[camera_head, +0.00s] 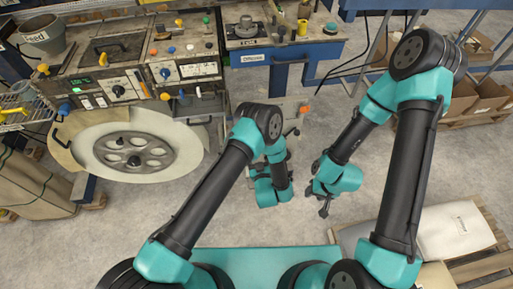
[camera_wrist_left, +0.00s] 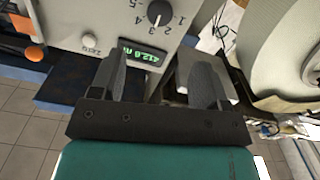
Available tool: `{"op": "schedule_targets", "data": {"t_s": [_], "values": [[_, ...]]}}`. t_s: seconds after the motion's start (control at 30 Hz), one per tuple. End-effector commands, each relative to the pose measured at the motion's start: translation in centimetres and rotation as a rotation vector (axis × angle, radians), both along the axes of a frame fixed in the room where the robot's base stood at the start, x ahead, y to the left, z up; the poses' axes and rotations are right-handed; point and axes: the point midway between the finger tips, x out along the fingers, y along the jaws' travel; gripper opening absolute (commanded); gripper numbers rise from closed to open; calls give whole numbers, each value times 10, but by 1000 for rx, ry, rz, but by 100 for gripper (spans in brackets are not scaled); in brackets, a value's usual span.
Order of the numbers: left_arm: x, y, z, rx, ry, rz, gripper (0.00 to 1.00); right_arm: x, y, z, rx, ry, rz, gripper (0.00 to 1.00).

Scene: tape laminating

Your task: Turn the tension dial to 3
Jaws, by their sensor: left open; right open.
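A black round dial (camera_wrist_left: 160,13) with numbers from 1 to 5 beside it is on a light grey panel at the top of the left wrist view; its exact setting is too small to read surely. A green digital display (camera_wrist_left: 143,55) is below it. My left gripper (camera_wrist_left: 160,80) is open and empty, with the panel beyond its fingertips and the dial apart from them. Its fingers do not show clearly in the head view. My right gripper (camera_head: 323,205) is open and empty above the floor in the head view, away from the machines.
In the head view, a machine with several knobs (camera_head: 118,90) and a large pale disc (camera_head: 133,145) stands at the left. A blue-edged workbench (camera_head: 285,55) is at the top middle. Pallets (camera_head: 480,270) with a white sack (camera_head: 455,230) are at the lower right.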

Motion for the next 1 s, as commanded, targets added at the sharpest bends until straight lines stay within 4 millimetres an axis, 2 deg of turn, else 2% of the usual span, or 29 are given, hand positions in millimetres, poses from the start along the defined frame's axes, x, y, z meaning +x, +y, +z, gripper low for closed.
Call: {"op": "schedule_targets", "data": {"t_s": [0.13, 0.33, 0.83, 1.0], "values": [[-25, -4, 0, 2, 1, -3, 69, 0, 0, 0, 0, 0, 0, 43], [-41, -6, 0, 1, 0, 0, 69, 0, 0, 0, 0, 0, 0, 43], [-42, -6, 0, 0, 0, 0, 69, 0, 0, 0, 0, 0, 0, 43], [-34, 3, 0, -15, 49, -3, 69, 0, 0, 0, 0, 0, 0, 43]]}}
